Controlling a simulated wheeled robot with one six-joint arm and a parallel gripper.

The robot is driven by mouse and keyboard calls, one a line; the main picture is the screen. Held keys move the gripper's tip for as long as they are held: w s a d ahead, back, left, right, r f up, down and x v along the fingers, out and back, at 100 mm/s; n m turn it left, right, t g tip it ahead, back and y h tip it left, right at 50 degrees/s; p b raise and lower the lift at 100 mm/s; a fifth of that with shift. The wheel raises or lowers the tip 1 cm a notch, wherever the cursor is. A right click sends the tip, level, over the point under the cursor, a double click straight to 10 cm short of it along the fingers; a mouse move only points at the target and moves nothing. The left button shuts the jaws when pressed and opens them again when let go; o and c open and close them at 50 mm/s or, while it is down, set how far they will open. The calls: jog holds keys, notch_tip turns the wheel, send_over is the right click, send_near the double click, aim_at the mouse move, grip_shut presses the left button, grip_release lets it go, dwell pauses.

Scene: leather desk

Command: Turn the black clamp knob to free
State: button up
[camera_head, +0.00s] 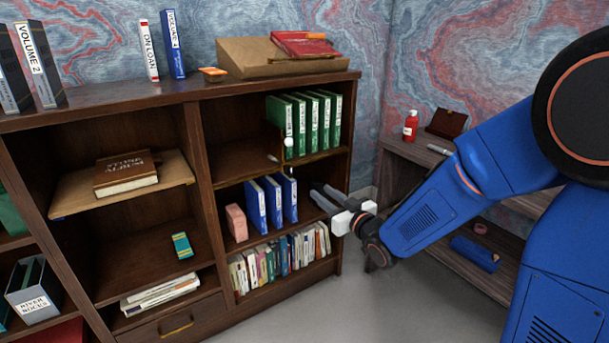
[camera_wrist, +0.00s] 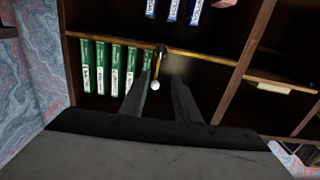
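A small dark clamp piece (camera_wrist: 162,50) sits on the brass rail (camera_wrist: 205,57) along a shelf edge in the wrist view; I take it for the black clamp knob, but it is too small to be sure. A thin brass rod runs from it to a white ball (camera_wrist: 155,86). In the head view the white ball (camera_head: 288,141) shows in front of the green binders, and the knob is hard to make out. My gripper (camera_head: 318,192) is open and empty, in front of the bookcase and below right of the ball. In the wrist view its fingers (camera_wrist: 158,84) frame the ball without visible contact.
Green binders (camera_head: 311,120) stand on the shelf beside the rail, with blue binders (camera_head: 270,201) one shelf below. A pink block (camera_head: 236,222) stands left of these. A side desk (camera_head: 410,152) with a red bottle (camera_head: 410,126) stands at right. The floor (camera_head: 350,300) is clear.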

aim_at(291, 169)
jog(key=x, duration=1.7)
jog(key=shift+w+a, duration=0.15)
jog(key=shift+a, duration=0.05)
grip_shut()
